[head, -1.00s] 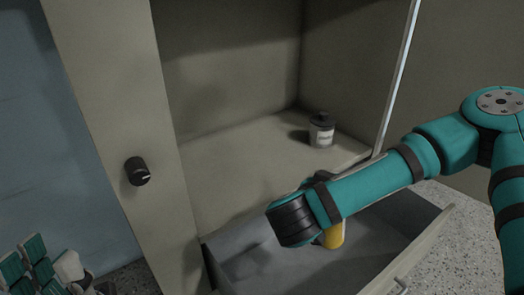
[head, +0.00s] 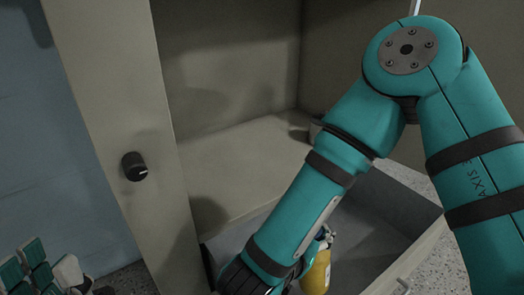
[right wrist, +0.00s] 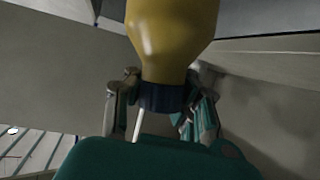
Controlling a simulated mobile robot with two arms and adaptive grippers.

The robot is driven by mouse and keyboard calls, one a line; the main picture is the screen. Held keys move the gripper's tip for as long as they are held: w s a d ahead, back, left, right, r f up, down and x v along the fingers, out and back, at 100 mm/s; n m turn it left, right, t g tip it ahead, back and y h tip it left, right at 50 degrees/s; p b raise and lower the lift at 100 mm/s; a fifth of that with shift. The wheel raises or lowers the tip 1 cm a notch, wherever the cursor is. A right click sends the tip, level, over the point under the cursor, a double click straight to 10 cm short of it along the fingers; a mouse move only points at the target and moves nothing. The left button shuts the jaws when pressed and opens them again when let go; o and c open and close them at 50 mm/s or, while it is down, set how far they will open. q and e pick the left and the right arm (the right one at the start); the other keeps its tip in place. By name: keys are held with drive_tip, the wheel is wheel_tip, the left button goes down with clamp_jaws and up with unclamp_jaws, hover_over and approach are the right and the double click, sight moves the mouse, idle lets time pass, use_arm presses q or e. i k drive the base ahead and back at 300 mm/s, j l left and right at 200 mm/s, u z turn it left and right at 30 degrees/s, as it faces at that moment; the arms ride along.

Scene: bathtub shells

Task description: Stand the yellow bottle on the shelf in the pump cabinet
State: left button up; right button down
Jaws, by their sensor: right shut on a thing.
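The yellow bottle (head: 316,277) shows in the head view beside my right forearm, in front of or over the open drawer; its height there is hard to judge. In the right wrist view the yellow bottle (right wrist: 172,35) fills the top middle, its dark neck (right wrist: 162,97) between the fingers. My right gripper (right wrist: 163,98) is shut on that neck; in the head view it is mostly hidden by my arm. The cabinet shelf (head: 240,165) is a pale board, bare on its left part. My left gripper (head: 45,272) is at the bottom left, away from the cabinet, with its jaw gap unclear.
An open grey drawer (head: 405,207) juts out below the shelf. A cabinet panel with a black knob (head: 134,166) stands at the left of the opening. A small labelled bottle at the shelf's back right is now almost all behind my arm. Speckled flooring lies at right.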

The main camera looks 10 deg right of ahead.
sight(230, 179)
drive_tip(key=k+j+u, duration=0.1)
drive_tip(key=j, duration=0.25)
drive_tip(key=j+u, duration=0.1)
drive_tip(key=j, duration=0.25)
drive_tip(key=k+j+u, duration=0.4)
drive_tip(key=k+j, duration=0.05)
drive_tip(key=k, duration=0.1)
